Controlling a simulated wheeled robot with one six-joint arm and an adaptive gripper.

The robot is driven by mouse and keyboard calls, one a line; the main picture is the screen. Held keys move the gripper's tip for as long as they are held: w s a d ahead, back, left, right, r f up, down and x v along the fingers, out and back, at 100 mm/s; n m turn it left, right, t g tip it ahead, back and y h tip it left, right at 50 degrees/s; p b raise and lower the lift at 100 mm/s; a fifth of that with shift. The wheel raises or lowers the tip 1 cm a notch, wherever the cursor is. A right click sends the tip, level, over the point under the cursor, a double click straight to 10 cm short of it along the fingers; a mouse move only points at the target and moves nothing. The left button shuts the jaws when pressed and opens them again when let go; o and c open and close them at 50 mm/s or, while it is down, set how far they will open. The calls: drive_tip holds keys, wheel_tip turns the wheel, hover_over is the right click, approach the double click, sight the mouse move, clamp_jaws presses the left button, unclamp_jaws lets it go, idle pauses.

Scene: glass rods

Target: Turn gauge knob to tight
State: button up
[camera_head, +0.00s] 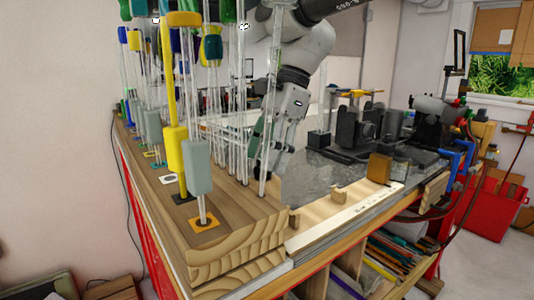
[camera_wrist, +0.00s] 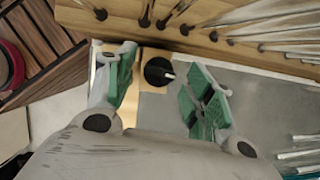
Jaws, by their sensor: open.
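The gauge knob (camera_wrist: 155,72) is a round black disc with a white pointer, set beside a pale wooden piece (camera_wrist: 152,104) in the wrist view. The pointer points right in that view. No lettering for tight can be read. My gripper (camera_wrist: 160,84) is open, its two green-padded fingers on either side of the knob, with visible gaps and nothing held. In the head view my gripper (camera_head: 270,158) hangs pointing down behind the glass rods. The knob cannot be made out there.
A wooden rod rack (camera_head: 240,220) holds many upright glass rods (camera_head: 272,90) close to my gripper. Black machinery (camera_head: 365,125) stands right on the grey bench top (camera_head: 325,172). A wooden block (camera_head: 379,168) sits near the front edge.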

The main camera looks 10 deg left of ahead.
drive_tip(key=c, duration=1)
drive_tip(key=shift+n, duration=0.7)
drive_tip(key=o, duration=1)
drive_tip(key=shift+w, duration=0.1)
drive_tip(key=v, duration=1.2)
drive_tip(key=shift+w+a, duration=0.2)
drive_tip(key=shift+g, duration=0.3)
